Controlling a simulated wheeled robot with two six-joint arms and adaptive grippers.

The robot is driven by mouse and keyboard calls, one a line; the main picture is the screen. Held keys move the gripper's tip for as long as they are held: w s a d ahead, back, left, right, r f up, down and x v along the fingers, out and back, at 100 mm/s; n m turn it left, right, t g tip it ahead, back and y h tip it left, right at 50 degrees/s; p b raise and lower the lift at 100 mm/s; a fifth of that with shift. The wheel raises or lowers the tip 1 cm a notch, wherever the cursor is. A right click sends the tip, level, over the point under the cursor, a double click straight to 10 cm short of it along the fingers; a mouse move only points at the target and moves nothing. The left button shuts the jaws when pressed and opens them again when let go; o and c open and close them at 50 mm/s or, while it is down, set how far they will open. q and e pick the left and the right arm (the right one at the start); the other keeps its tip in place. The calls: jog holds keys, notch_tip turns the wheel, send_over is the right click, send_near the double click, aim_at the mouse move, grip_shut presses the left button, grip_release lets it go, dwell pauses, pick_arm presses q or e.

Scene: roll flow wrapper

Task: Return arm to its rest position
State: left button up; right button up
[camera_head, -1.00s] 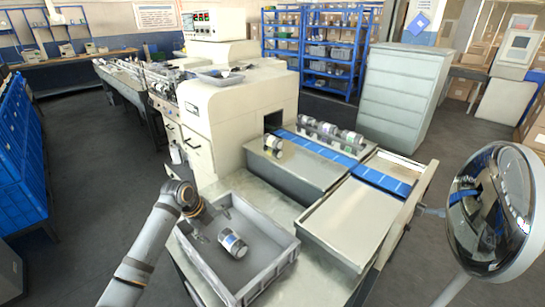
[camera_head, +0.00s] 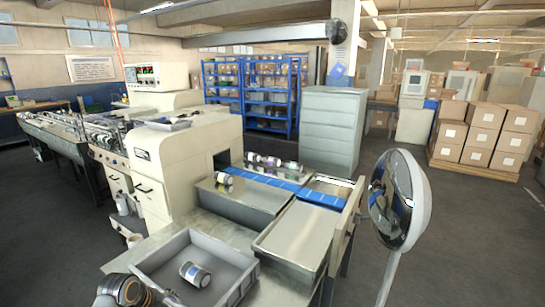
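My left arm shows only as a dark rounded link at the bottom left of the head view, left of the grey crate; its gripper is out of frame. My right arm and gripper are not in view. The grey crate (camera_head: 236,292) stands at the front of the wrapper table. A white and dark labelled roll (camera_head: 195,274) lies tilted inside it. The cream flow wrapper (camera_head: 180,165) stands behind, with a blue conveyor belt (camera_head: 262,178) running out of its opening.
A round convex mirror (camera_head: 398,200) on a pole stands at the right. A grey cabinet (camera_head: 332,130) and stacked boxes (camera_head: 485,135) are behind. Floor at the right is clear.

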pick_arm(q)
jog(key=s+d+f+n+y, duration=0.1)
jog(key=s+d+n, duration=0.2)
jog(key=s+n, duration=0.75)
jog(key=s+d+n+y, duration=0.2)
jog(key=s+n, duration=0.7)
jog(key=s, duration=0.2)
notch_tip(320, 180, down, 27)
jog(key=s+a+g, duration=0.1)
jog(key=s+a, duration=0.1)
jog(key=s+a+f+g, duration=0.1)
jog(key=s+f, duration=1.4)
jog(key=s, duration=0.3)
jog(key=shift+s+a+f+n, duration=0.2)
jog(key=shift+s+f+n, duration=0.15)
jog(key=shift+f, duration=0.05)
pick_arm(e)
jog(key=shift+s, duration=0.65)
